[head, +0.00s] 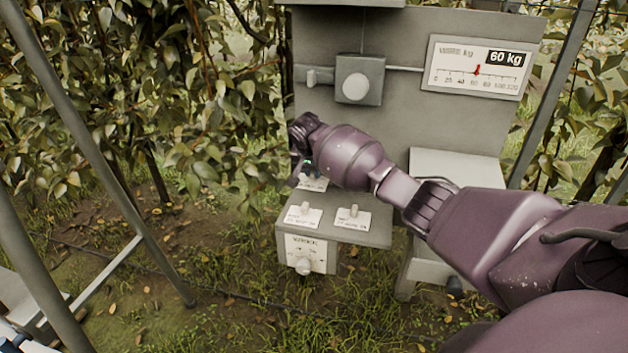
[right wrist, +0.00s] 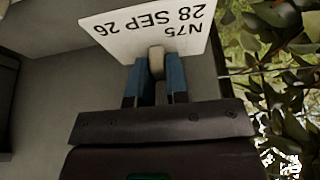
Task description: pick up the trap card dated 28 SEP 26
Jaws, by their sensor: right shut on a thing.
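The trap card dated 28 SEP 26 (right wrist: 150,32) is white, reads N75 and appears upside down in the right wrist view. A pale grip block (right wrist: 157,62) stands on it. My right gripper (right wrist: 157,84) is shut on this block, with a blue finger on either side. In the head view my right gripper (head: 304,172) is over the back left of the grey shelf, and hides most of the card (head: 314,184). I cannot tell whether the card touches the shelf. My left gripper is not clearly seen.
Two other cards with knobs, a left one (head: 302,217) and a right one (head: 350,219), lie on the grey shelf (head: 375,236). A labelled panel with a knob (head: 304,264) is below. A 60 kg scale (head: 477,68) is on the upright board (head: 430,115). Poles and foliage stand left.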

